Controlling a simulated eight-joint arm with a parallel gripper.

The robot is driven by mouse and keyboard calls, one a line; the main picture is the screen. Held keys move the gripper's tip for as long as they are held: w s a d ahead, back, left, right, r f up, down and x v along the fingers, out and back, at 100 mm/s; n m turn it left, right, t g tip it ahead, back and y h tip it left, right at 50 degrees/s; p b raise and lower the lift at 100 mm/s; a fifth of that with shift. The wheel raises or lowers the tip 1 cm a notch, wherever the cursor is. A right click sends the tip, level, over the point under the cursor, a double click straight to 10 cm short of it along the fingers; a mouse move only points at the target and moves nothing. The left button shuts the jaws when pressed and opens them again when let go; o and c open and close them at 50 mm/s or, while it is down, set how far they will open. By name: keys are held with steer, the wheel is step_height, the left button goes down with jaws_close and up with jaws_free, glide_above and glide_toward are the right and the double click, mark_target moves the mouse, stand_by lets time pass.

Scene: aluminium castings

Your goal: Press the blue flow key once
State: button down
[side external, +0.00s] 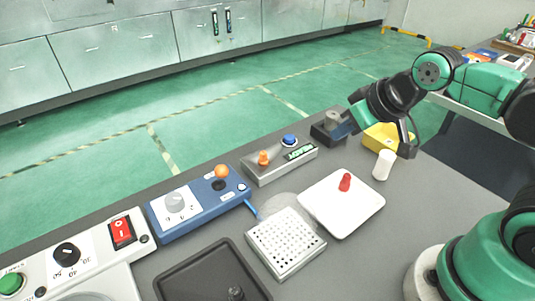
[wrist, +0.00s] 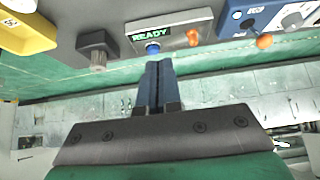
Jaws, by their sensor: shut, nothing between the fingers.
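The blue flow key (side external: 289,140) is a round blue button on a grey control box (side external: 270,171) with a green display reading READY. In the wrist view the blue key (wrist: 153,49) shows just past my fingertips, beside the display. My gripper (wrist: 153,64) is shut and empty, its two dark blue fingers together and pointing at the key. In the side view my gripper (side external: 335,134) is to the right of the key, with a gap between them. The key is not hidden in either view.
An orange knob (side external: 263,158) sits on the same box, left of the key. A dark box with a grey knob (side external: 333,119) stands close by my fingers. A blue panel (side external: 208,208), a white plate with a red peg (side external: 344,183) and a perforated block (side external: 285,241) lie nearby.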

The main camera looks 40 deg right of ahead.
steer(key=w+r+m+t, duration=0.15)
steer(key=w+m, duration=0.25)
steer(key=w, duration=0.4)
steer(key=m+y, duration=0.1)
steer(key=m, duration=0.3)
glide_above(292, 138)
steer(key=shift+a+f+t, duration=0.1)
steer(key=shift+f+t, duration=0.15)
steer(key=shift+f, duration=0.15)
steer(key=shift+f, duration=4.4)
steer(key=shift+f, duration=0.15)
steer(key=shift+f, duration=0.3)
